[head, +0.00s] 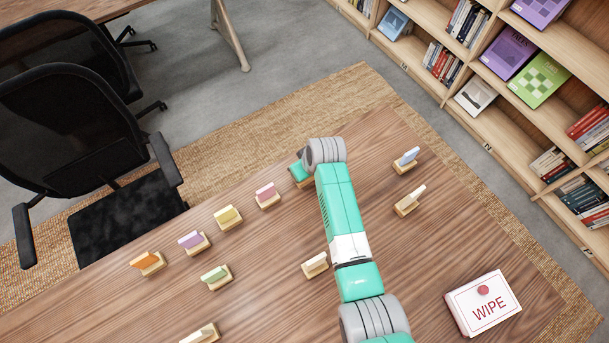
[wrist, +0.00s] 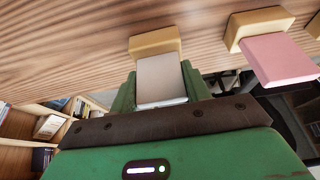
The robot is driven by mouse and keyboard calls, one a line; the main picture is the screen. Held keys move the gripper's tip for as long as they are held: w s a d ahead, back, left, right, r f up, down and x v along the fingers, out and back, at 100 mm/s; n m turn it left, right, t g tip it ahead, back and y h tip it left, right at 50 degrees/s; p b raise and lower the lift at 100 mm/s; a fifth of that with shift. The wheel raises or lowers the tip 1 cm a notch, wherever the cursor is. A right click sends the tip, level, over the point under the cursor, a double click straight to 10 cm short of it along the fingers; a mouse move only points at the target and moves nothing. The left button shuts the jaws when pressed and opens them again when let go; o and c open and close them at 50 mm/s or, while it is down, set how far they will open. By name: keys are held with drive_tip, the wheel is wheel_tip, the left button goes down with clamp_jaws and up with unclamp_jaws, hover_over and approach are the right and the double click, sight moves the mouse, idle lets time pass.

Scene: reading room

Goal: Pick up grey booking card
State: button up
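The grey booking card (wrist: 160,78) stands in a small wooden holder (wrist: 155,42) in the wrist view, its flat face toward the camera. My gripper (wrist: 158,84) has its two green fingers on either side of the card, very close to its side edges. I cannot tell whether they touch it. The card still appears seated in the holder. In the head view my arm covers the card, and only a bit of my green gripper (head: 300,172) shows at the far table edge.
A pink card (head: 266,192) in its holder stands just left of my gripper; it also shows in the wrist view (wrist: 278,60). Yellow (head: 228,215), purple (head: 190,240), orange (head: 146,260) and green (head: 213,275) cards stand further left. A blue card (head: 406,157) and a WIPE box (head: 483,303) stand right.

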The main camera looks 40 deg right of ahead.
drive_tip(key=c, duration=0.4)
drive_tip(key=shift+o, duration=0.2)
drive_tip(key=shift+r, duration=0.1)
drive_tip(key=shift+r, duration=0.25)
wheel_tip(320, 180, up, 4)
drive_tip(key=shift+f+p, duration=0.25)
drive_tip(key=shift+p, duration=0.5)
drive_tip(key=s+a+p, duration=0.1)
drive_tip(key=s+a, duration=0.2)
drive_tip(key=s, duration=0.4)
drive_tip(key=s+a+p, duration=0.2)
drive_tip(key=s+a, duration=0.1)
drive_tip(key=s, duration=0.4)
drive_tip(key=shift+s+a+r, duration=0.35)
drive_tip(key=shift+s+r, duration=0.05)
drive_tip(key=shift+r, duration=0.05)
